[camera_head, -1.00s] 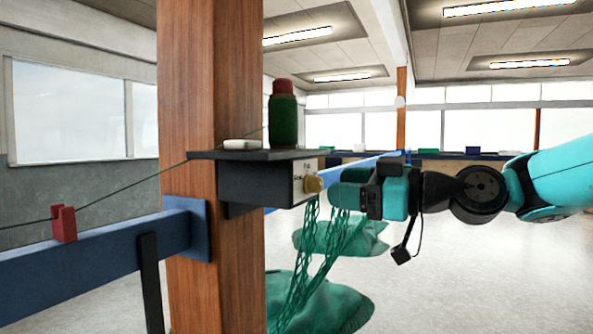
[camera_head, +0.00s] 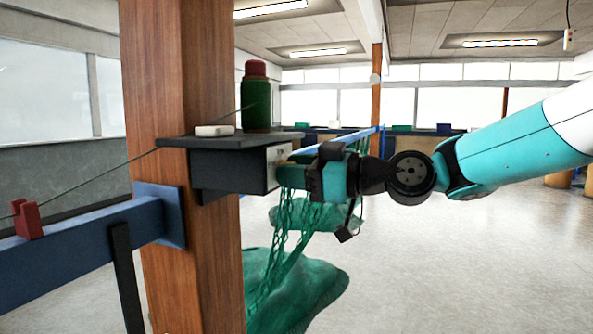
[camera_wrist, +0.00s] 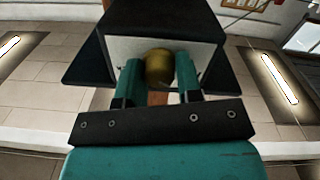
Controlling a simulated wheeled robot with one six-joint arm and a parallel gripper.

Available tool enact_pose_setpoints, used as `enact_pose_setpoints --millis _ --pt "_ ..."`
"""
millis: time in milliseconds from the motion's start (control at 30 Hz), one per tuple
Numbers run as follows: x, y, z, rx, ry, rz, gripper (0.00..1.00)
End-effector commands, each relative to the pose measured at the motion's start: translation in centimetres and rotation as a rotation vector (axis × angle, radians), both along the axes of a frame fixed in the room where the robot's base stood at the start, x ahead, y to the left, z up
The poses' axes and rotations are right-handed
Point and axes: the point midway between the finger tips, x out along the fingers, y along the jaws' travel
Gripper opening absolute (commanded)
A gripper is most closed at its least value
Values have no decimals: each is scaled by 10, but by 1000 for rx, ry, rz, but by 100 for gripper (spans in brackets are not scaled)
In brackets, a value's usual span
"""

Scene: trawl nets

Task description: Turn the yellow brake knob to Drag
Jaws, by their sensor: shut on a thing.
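The yellow brake knob (camera_wrist: 159,66) sits on the pale front plate (camera_wrist: 205,52) of a dark box (camera_head: 232,172) fixed to the wooden post. In the wrist view it is between the two teal fingers of my gripper (camera_wrist: 159,76), which is shut on it. In the head view my gripper (camera_head: 290,172) reaches the plate (camera_head: 278,158) from the right and hides the knob. The plate's markings are too covered to read, so I cannot tell the knob's setting.
Green netting (camera_head: 292,290) hangs below my gripper. A blue rail (camera_head: 80,236) with a red guide (camera_head: 27,220) runs left. The floor at right is clear.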

Motion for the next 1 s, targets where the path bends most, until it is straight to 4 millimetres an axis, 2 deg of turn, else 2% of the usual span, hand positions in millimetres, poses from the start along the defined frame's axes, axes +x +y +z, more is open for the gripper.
enact_pose_setpoints --millis 367,1000 --pt "0 -1 0 42 116 -1 9" --pt "0 -1 2 238 659 0 9"
